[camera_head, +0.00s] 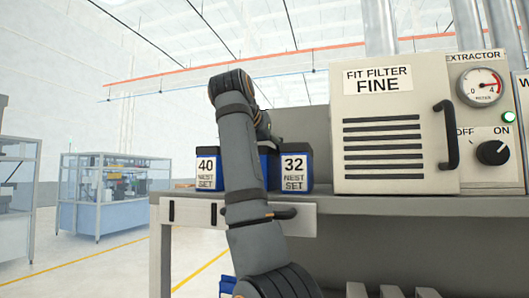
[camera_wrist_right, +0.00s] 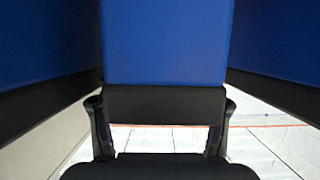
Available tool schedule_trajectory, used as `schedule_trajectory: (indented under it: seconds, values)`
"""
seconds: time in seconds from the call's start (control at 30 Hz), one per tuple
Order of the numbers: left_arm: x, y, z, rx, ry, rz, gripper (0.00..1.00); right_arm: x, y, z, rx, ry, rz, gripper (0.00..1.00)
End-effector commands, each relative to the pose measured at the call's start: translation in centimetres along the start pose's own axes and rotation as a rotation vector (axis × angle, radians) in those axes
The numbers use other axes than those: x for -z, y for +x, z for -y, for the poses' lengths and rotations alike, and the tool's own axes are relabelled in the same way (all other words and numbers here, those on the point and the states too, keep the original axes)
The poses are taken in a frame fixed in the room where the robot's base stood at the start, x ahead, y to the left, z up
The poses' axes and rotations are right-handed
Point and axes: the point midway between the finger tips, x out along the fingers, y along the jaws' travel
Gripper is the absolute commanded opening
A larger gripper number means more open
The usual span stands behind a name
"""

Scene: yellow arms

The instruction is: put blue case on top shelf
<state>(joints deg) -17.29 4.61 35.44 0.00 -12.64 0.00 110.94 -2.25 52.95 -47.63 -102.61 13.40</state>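A blue case with a black band (camera_wrist_right: 165,40) fills the middle of the right wrist view. The fingers of my right gripper (camera_wrist_right: 160,130) lie along both sides of its black band and look closed on it. In the head view only a sliver of this case (camera_head: 267,160) shows behind my right arm, between two blue cases on the top shelf (camera_head: 410,207). Those are labelled 40 (camera_head: 207,170) and 32 (camera_head: 296,170). My arm hides most of the gripper there, and whether the middle case touches the shelf cannot be seen. My left gripper is not in view.
A beige filter cabinet (camera_head: 390,130) with a black handle stands on the shelf, right of the case labelled 32. In the wrist view, blue cases flank the held one closely on the left (camera_wrist_right: 45,40) and right (camera_wrist_right: 280,40). Blue items (camera_head: 228,285) show below.

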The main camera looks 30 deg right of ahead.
Motion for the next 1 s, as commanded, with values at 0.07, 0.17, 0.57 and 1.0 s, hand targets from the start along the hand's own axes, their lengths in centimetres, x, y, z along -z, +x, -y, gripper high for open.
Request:
schedule_trajectory:
  seconds: [0.07,0.17,0.57,1.0]
  values:
    - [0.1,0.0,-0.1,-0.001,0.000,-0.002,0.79,0.0,0.0,0.0,0.000,0.000,0.000,0.65]
    - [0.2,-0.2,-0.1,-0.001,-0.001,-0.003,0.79,0.3,-0.3,0.0,0.001,0.000,-0.001,0.65]
    - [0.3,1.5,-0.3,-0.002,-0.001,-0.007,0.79,0.2,-9.2,0.0,0.003,0.000,-0.003,0.65]
    - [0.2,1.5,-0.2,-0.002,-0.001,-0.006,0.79,0.2,-12.1,0.0,0.000,0.000,0.000,0.65]
